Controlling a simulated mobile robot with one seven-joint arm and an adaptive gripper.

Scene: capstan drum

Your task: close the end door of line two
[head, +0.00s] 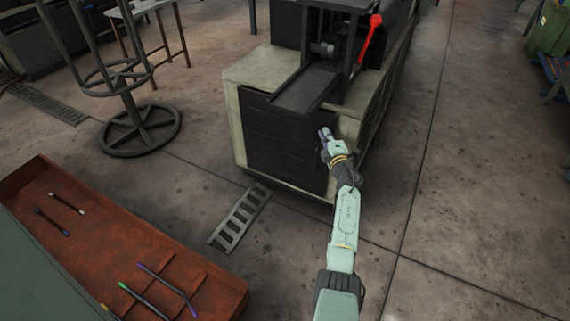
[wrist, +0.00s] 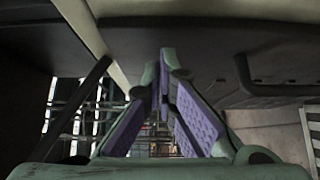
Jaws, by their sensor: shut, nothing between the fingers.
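The machine cabinet (head: 356,118) is cream-framed, with a dark panel (head: 285,145) on its near end that looks like the end door. It lies close to the frame; I cannot tell whether a gap is left. My gripper (head: 324,132) is at the panel's upper right edge, beside the cream corner. In the wrist view my gripper (wrist: 164,60) is shut and empty, its purple pads converging at the tips. A dark surface (wrist: 215,60) with a bar handle (wrist: 262,88) is right of the fingertips. Contact cannot be told.
A red-handled lever (head: 371,30) and a dark sloping chute (head: 306,88) are on top of the cabinet. A slotted metal strip (head: 240,217) lies on the floor before it. A rusty tray (head: 75,235) with several rods is at lower left.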

